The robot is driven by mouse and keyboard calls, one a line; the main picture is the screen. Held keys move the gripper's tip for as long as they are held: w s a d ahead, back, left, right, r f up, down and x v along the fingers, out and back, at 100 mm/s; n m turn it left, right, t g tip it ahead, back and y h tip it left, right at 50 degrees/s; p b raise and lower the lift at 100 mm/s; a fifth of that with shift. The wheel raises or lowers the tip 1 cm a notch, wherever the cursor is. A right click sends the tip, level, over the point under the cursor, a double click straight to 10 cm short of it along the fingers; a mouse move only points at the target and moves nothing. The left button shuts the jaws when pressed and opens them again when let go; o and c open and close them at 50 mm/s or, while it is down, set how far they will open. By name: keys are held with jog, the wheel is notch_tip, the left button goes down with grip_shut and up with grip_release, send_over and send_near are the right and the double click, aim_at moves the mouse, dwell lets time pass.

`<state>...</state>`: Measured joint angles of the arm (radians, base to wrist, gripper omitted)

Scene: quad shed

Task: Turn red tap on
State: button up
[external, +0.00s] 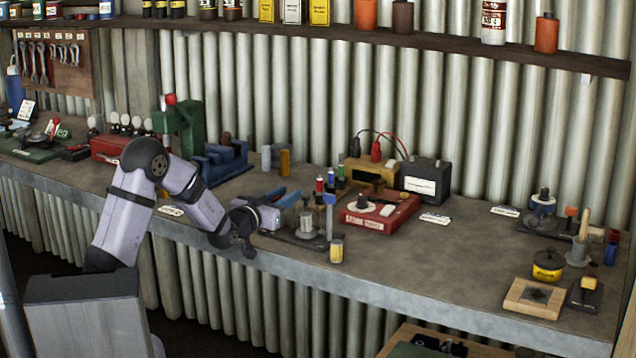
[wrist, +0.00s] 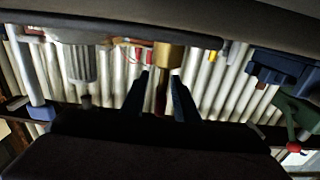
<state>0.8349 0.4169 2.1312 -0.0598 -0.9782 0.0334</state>
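My gripper (external: 288,196) reaches out level over the front half of the bench, its dark blue fingers pointing right. In the wrist view its fingers (wrist: 161,78) are apart, with a brass-coloured upright piece (wrist: 168,58) showing between them; I cannot tell whether they touch it. A small red-topped item (external: 319,185) stands among coloured pieces just right of the fingers. A grey metal fitting (external: 306,224) on a dark base stands there too, and a ribbed grey cylinder (wrist: 82,62) shows in the wrist view. The wrist picture appears upside down.
A green press with a red knob (external: 170,99) and a blue vise (external: 225,163) stand behind my arm. A red box (external: 378,214) and a black battery (external: 427,182) stand to the right.

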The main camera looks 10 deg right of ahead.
grip_shut()
jog(key=shift+y, duration=0.3)
jog(key=shift+w+a+n+t+y+b, duration=0.15)
jog(key=shift+n+t+y+b, duration=0.4)
jog(key=shift+n+t+y, duration=0.2)
grip_release()
